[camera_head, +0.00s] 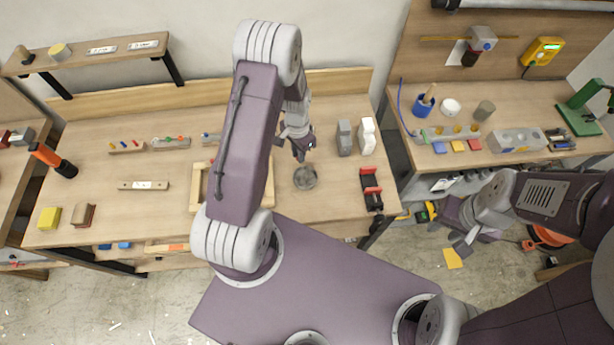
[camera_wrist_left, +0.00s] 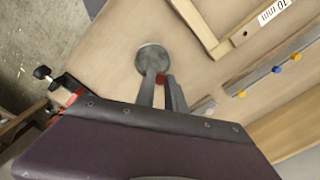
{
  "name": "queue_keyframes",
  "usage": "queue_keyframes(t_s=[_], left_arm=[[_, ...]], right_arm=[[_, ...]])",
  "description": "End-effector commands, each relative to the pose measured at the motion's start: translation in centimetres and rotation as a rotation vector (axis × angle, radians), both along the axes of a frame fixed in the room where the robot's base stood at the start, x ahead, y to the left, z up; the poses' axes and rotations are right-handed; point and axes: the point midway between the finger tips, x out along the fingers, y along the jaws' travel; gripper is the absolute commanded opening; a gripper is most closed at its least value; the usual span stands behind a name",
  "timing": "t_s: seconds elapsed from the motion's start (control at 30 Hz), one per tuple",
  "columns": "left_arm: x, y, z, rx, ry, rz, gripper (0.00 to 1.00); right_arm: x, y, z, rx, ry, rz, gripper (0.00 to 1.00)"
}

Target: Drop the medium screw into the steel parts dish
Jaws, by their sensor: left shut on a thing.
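The steel parts dish (camera_head: 305,177) is a small round grey dish on the middle workbench; it also shows in the left wrist view (camera_wrist_left: 152,57), just past my fingertips. My left gripper (camera_head: 300,153) is above the bench, close to the dish in the picture. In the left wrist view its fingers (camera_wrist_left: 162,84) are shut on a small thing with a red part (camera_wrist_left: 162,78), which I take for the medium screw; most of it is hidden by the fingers. My right gripper (camera_head: 468,243) is low at the right, away from the bench top; its jaws are unclear.
A wooden frame (camera_head: 198,187) lies left of the dish, partly behind my arm. Grey and white blocks (camera_head: 344,138) stand to the right, with a red and black holder (camera_head: 371,189). Racks with coloured pieces (camera_head: 170,142) line the bench's back. Bare wood surrounds the dish.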

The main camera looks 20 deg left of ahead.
Motion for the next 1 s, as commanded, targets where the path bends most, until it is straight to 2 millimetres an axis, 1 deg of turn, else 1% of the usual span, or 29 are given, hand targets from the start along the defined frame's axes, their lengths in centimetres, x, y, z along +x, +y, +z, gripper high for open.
queue_keyframes(t_s=[0.03, 0.3, 0.37, 0.47, 0.67, 0.7, 0.77, 0.8, 1.0], left_arm=[[0.0, 0.0, -0.8, 0.0, 0.0, 0.0, 0.0], [0.0, 0.0, -4.7, 0.0, 0.001, -0.001, 0.0], [0.0, 0.0, -5.4, 0.0, 0.001, 0.0, 0.0], [0.0, 0.0, -5.8, 0.0, 0.0, 0.0, 0.0], [0.0, 0.0, -5.6, 0.0, 0.0, -0.001, 0.0], [0.0, 0.0, -5.6, 0.0, 0.0, -0.001, 0.2], [0.0, 0.0, -5.6, 0.0, 0.0, -0.001, 0.37], [0.0, 0.0, -5.6, 0.0, 0.0, -0.001, 0.4], [0.0, 0.0, -5.6, 0.0, 0.0, -0.001, 0.4]], right_arm=[[0.0, 0.0, -0.7, 0.0, 0.0, 0.0, 0.36], [0.0, 0.0, -4.0, 0.0, 0.001, 0.0, 0.36], [0.0, 0.0, -4.5, 0.0, 0.001, 0.0, 0.36], [0.0, 0.0, -4.8, 0.0, 0.001, 0.0, 0.36], [0.0, 0.0, -4.6, 0.0, 0.0, 0.0, 0.36], [0.0, 0.0, -4.6, 0.0, 0.0, 0.0, 0.36], [0.0, 0.0, -4.6, 0.0, 0.0, 0.0, 0.36], [0.0, 0.0, -4.6, 0.0, 0.0, 0.0, 0.36], [0.0, 0.0, -4.6, 0.0, 0.0, 0.0, 0.36]])
